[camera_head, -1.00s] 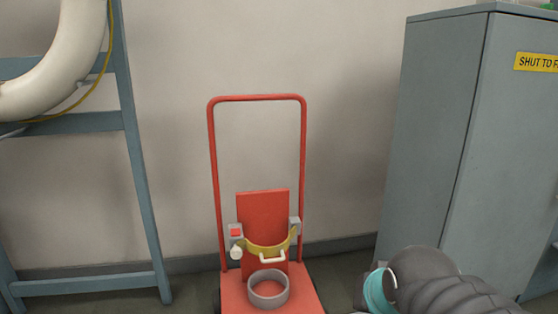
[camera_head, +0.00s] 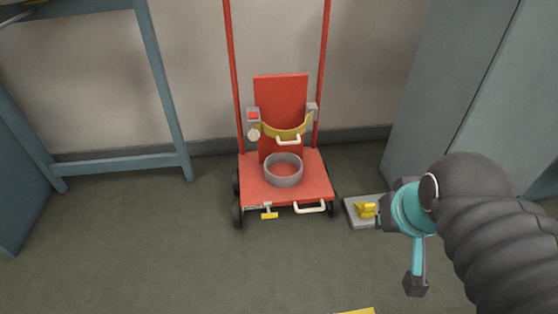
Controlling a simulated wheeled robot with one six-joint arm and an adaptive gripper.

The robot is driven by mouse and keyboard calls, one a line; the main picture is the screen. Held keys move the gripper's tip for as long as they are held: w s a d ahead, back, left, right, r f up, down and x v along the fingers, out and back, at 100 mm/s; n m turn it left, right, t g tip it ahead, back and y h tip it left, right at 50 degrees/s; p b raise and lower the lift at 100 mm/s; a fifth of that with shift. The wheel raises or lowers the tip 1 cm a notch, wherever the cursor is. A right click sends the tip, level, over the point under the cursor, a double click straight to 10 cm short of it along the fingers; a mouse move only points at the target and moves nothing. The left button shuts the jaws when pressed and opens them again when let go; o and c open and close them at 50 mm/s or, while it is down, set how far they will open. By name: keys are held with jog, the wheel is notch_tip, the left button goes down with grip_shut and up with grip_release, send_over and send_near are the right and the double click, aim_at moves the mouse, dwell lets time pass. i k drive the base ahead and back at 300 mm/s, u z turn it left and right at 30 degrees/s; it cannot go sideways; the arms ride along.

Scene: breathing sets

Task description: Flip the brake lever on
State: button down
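The red cart (camera_head: 310,180) stands against the wall with its base on wheels. A small yellow lever (camera_head: 268,213), which looks like the brake lever, sticks out of the base's front edge, left of a cream handle (camera_head: 311,208). Its exact on or off setting is too small to tell. My arm comes in from the right.
A grey ring (camera_head: 283,172) sits on the cart base, and a yellow strap (camera_head: 288,131) spans the backplate. A grey plate with a yellow piece (camera_head: 365,209) lies right of the cart. A blue-grey cabinet (camera_head: 430,110) stands right, a blue frame (camera_head: 160,85) left. Floor in front is mostly clear.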

aim_at(270, 216)
jog(key=z, duration=1.05)
jog(key=i, duration=0.35)
jog(key=u, duration=1)
